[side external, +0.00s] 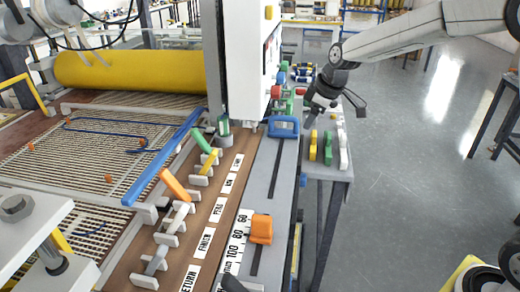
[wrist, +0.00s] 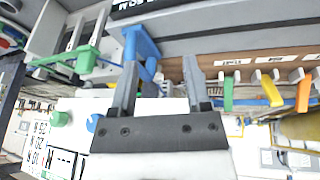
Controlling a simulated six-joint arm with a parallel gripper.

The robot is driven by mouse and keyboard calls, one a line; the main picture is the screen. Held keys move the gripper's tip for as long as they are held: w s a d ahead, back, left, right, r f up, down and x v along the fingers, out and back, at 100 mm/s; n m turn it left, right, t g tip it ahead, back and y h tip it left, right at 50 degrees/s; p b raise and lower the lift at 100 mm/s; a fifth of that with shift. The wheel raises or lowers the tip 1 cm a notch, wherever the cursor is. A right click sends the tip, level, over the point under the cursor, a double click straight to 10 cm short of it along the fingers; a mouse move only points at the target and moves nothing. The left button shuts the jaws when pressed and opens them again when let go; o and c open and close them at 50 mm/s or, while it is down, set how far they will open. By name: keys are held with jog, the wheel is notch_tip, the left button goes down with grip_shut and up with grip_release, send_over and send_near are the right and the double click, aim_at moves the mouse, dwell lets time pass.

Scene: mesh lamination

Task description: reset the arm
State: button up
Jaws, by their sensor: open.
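My gripper (side external: 333,108) is at the end of the arm, at the upper right of the side view, above a small grey side table (side external: 318,170). In the wrist view its two dark fingers (wrist: 160,85) stand apart, with nothing held between them. In the side view, a yellow piece (side external: 313,146), a green piece (side external: 328,148) and a white piece (side external: 342,152) stand on the side table just below the gripper. They look apart from the fingers, though the exact gap is hard to tell.
A white machine column (side external: 245,60) stands left of the gripper. A blue slider (side external: 284,127) and an orange slider (side external: 261,229) sit on the grey rail. Coloured levers, including an orange one (side external: 174,184), line the brown panel. Open floor (side external: 430,160) lies right.

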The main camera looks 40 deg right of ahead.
jog(key=s+a+f+m, duration=0.1)
jog(key=s+f+m, duration=0.1)
jog(key=s, duration=0.5)
jog(key=s+a+f+m+g, duration=0.1)
jog(key=s+f+m, duration=0.1)
jog(key=s+f, duration=0.3)
jog(key=s+a+f+m+h, duration=0.1)
jog(key=s+f, duration=0.3)
jog(key=s, duration=0.6)
jog(key=shift+s+f+m, duration=0.15)
jog(key=shift+s+m, duration=0.1)
jog(key=shift+m, duration=0.65)
jog(key=shift+a, duration=0.1)
